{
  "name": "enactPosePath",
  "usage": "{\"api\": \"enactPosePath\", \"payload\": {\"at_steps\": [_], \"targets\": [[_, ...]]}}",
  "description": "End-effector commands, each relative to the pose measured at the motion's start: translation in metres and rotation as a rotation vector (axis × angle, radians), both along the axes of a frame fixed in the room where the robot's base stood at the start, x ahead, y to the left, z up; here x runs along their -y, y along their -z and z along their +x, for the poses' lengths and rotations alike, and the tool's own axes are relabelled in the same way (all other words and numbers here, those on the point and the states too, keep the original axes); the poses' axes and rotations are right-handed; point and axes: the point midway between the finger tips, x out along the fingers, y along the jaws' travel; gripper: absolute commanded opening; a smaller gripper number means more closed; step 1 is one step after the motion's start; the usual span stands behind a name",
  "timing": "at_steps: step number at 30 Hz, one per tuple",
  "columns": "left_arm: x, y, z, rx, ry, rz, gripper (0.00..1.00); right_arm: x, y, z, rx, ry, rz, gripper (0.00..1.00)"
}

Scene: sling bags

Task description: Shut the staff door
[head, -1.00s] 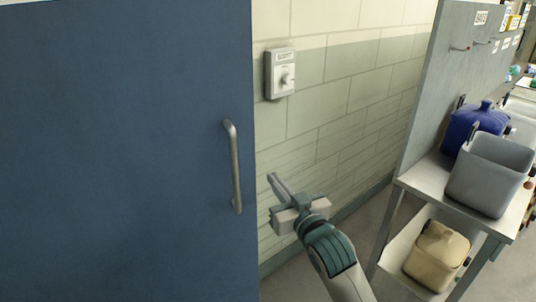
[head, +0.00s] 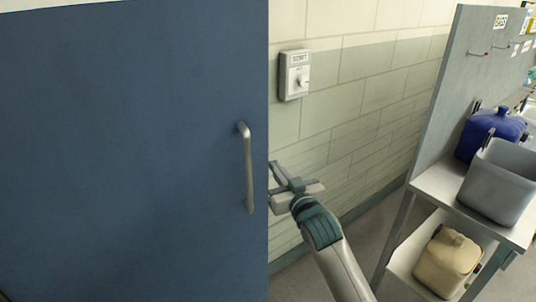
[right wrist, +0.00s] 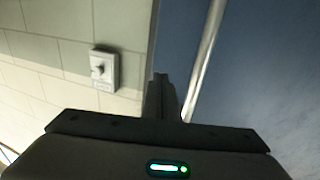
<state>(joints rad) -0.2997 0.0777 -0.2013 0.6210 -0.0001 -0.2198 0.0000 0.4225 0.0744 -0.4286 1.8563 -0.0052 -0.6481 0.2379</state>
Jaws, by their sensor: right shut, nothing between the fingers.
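The blue staff door (head: 120,150) fills the left half of the head view. Its vertical metal handle (head: 248,168) is near the door's right edge. My right gripper (head: 273,172) is shut and empty, just right of the door edge, at the height of the handle's lower half. In the right wrist view, the shut fingers (right wrist: 161,92) point along the door's edge. The handle (right wrist: 205,55) is right of them there, apart from the fingertips, with the blue door (right wrist: 260,75) behind it. My left gripper is not in view.
A wall switch box (head: 294,75) with a knob is on the tiled wall right of the door; the right wrist view also shows it (right wrist: 104,69). A metal shelf unit (head: 437,188) at the right holds a grey bin (head: 497,182), a blue container (head: 488,130) and a beige container (head: 447,262).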

Motion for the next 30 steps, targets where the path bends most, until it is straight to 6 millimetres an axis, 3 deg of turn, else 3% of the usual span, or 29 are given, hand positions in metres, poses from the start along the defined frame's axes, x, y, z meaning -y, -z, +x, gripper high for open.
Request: {"api": "enactPosePath", "payload": {"at_steps": [6, 13, 30], "targets": [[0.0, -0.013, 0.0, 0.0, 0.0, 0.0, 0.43, -0.012, -0.003, 0.031, -0.001, 0.0, 0.001, 0.0], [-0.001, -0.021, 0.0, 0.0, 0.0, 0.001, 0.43, -0.02, -0.001, 0.053, -0.001, 0.002, 0.001, 0.0], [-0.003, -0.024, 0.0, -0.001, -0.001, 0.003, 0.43, -0.023, 0.0, 0.061, 0.0, 0.002, 0.001, 0.0]]}}
